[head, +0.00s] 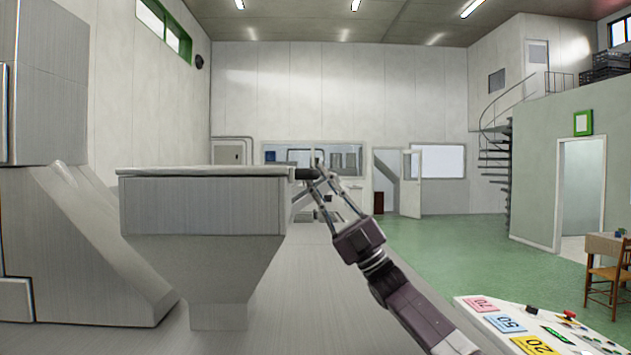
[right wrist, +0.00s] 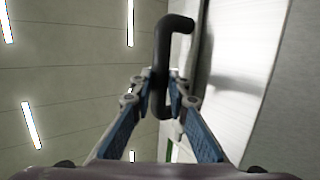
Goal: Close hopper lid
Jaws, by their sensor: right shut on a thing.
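The grey metal hopper (head: 205,210) stands left of centre in the head view, with its funnel narrowing downward. Its lid (head: 200,171) lies about level across the top, seen nearly edge-on; I cannot tell whether a small gap is left under it. A black handle (head: 304,174) sticks out at the lid's right end. My right gripper (head: 316,174) is shut on this handle. In the right wrist view the bent black handle (right wrist: 162,50) runs between the fingers of my right gripper (right wrist: 165,85), beside a pale metal surface. My left gripper is not in view.
A large grey machine (head: 50,200) stands left of the hopper. A sloped panel (head: 530,325) with coloured number labels is at the lower right. A wooden chair (head: 605,272) and table (head: 603,243) stand at the far right. The green floor (head: 450,250) between is open.

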